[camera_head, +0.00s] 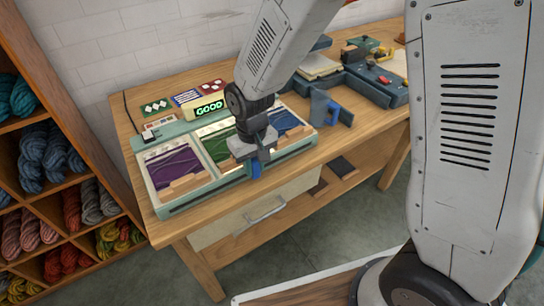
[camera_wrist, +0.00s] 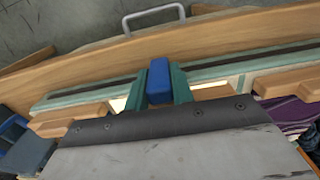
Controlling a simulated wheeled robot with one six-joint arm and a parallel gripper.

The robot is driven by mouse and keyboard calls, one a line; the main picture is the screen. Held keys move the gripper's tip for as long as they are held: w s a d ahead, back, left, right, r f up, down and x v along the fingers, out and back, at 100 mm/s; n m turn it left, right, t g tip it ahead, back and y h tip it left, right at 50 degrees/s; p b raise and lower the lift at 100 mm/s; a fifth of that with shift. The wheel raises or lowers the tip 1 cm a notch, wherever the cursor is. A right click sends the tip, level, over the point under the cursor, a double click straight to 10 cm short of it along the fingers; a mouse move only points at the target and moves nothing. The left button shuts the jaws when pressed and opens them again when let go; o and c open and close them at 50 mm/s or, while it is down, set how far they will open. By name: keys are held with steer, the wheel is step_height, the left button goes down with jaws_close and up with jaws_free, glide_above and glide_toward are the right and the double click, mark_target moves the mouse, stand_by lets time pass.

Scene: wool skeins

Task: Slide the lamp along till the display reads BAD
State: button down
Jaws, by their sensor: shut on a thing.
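The display (camera_head: 208,108) at the back of the teal tray unit (camera_head: 163,212) reads GOOD in green. My gripper (camera_head: 254,162) is at the front edge of the unit, in front of the middle, green panel (camera_head: 217,142). It is shut on a blue block, which I take to be the lamp's grip (camera_wrist: 159,82); in the wrist view it sits between two teal fingers. The rest of the lamp is hidden by my gripper and wrist. A dark slot (camera_wrist: 250,67) runs along the unit's front edge. A pale glow shows beside the fingers.
Purple (camera_head: 175,168) and blue (camera_head: 283,122) panels flank the green one, with wooden blocks at their fronts. A blue-grey stand (camera_head: 322,108) is to the right, near a dark tray (camera_head: 376,88). A shelf of wool skeins (camera_head: 45,160) stands left. A drawer handle (camera_head: 266,209) is below.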

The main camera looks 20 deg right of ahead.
steer(key=shift+s+a, duration=0.2)
steer(key=shift+a, duration=0.5)
steer(key=c, duration=1.2)
jaws_free()
steer(key=shift+r, duration=0.1)
step_height(320, 180, up, 8)
